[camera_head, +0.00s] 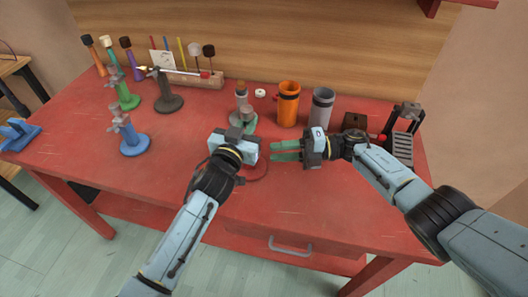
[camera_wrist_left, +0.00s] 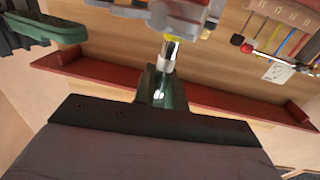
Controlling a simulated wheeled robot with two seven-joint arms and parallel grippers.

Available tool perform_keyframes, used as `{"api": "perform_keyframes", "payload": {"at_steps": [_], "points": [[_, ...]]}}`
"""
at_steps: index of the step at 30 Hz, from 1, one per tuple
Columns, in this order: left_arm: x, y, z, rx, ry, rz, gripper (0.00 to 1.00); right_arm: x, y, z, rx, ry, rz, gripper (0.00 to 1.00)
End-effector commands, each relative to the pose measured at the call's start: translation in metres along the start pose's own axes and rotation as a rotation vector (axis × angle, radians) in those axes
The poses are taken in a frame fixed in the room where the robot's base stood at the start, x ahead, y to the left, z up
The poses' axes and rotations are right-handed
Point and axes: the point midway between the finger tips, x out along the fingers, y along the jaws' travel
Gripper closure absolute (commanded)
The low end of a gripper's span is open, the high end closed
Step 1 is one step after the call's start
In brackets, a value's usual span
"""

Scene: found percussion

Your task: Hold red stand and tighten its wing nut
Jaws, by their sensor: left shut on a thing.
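The red stand's round base (camera_head: 257,171) shows only in part against the red table, beside and below my left gripper (camera_head: 240,140). My left gripper is shut, and its jaws and the stand's upper part are largely hidden in the head view. In the left wrist view a short silver and yellow post (camera_wrist_left: 169,55) shows close up above a dark green part; I cannot tell what these belong to. My right gripper (camera_head: 276,150) is open, its two green fingers apart and pointing left towards the left gripper. The wing nut cannot be made out.
An orange cup (camera_head: 288,104) and a grey cup (camera_head: 321,108) stand behind the right gripper. Blue (camera_head: 134,144), green (camera_head: 127,100) and dark (camera_head: 168,102) stands are at left. The front left table is clear.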

Motion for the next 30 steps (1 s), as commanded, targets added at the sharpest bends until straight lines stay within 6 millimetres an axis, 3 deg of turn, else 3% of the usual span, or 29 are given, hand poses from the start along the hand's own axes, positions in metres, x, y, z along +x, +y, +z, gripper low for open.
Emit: {"api": "perform_keyframes", "payload": {"at_steps": [3, 9, 24, 25, 30], "points": [[0.0, 0.0, 0.0, 0.0, 0.001, 0.0, 1.0, -0.027, 0.0, 0.001, 0.0, -0.002, -0.002, 0.72], [0.0, 0.0, 0.0, 0.0, 0.001, 0.0, 1.0, -0.055, 0.0, 0.001, -0.001, -0.001, -0.001, 0.72], [0.0, 0.0, 0.0, 0.0, 0.001, 0.0, 1.0, -0.063, 0.0, 0.0, -0.001, 0.0, 0.001, 0.72], [0.0, 0.0, 0.0, 0.0, 0.001, 0.0, 0.85, -0.063, 0.0, 0.0, -0.001, 0.0, 0.001, 0.72], [0.0, 0.0, 0.0, 0.0, 0.0, 0.0, 0.62, -0.063, 0.0, 0.0, -0.001, 0.0, 0.001, 0.72]]}}
